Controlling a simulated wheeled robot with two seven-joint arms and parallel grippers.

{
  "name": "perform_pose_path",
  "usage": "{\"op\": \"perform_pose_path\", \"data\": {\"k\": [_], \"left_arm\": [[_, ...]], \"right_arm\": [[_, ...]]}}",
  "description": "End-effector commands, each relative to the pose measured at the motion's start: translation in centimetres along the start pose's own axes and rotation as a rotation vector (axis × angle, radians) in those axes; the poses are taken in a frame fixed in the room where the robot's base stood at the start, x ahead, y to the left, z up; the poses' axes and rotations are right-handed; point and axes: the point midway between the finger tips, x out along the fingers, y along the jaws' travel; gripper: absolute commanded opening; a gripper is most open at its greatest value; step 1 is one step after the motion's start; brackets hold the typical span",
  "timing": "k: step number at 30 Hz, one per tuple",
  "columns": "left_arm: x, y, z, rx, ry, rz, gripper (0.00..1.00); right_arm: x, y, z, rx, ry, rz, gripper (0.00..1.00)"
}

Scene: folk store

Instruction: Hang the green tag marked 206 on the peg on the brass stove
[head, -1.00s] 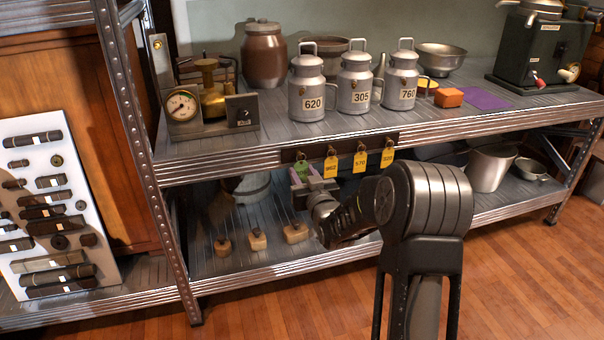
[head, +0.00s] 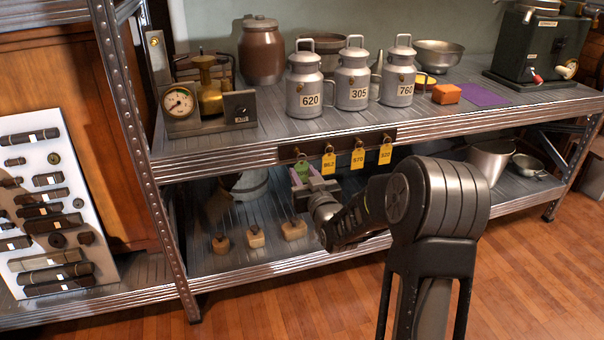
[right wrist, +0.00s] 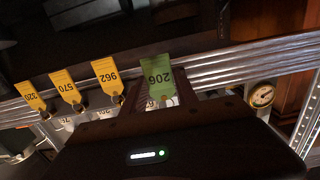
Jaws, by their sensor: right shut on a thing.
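The green tag marked 206 (right wrist: 158,77) is pinched in my right gripper (head: 309,181), which is shut on it just below the left end of the dark hook rail (head: 290,153). In the head view the tag (head: 302,170) is a small green patch between the fingers. Whether its ring is clear of the rail's hook I cannot tell. The brass stove (head: 210,97) stands on the upper shelf at left, with a round gauge (head: 180,102) beside it. I cannot make out its peg for sure. My left gripper is out of view.
Yellow tags 962 (head: 328,162), 570 (head: 358,159) and 320 (head: 385,154) hang on the rail right of my gripper. Milk cans 620 (head: 304,83), 305 and 760 stand above. The metal shelf edge (head: 220,162) and upright (head: 135,130) border the space.

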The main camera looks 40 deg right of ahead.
Motion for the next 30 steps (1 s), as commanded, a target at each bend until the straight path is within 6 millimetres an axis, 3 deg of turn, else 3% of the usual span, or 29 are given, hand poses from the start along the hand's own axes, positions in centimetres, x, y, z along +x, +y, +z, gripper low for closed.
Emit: {"op": "perform_pose_path", "data": {"k": [9, 30], "left_arm": [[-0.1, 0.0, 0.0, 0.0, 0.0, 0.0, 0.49], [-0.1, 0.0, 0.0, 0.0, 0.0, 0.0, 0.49]], "right_arm": [[-2.2, 0.0, -0.5, -0.001, 0.0, 0.0, 0.0], [-2.2, 0.0, -0.5, -0.001, 0.0, -0.001, 0.0]]}}
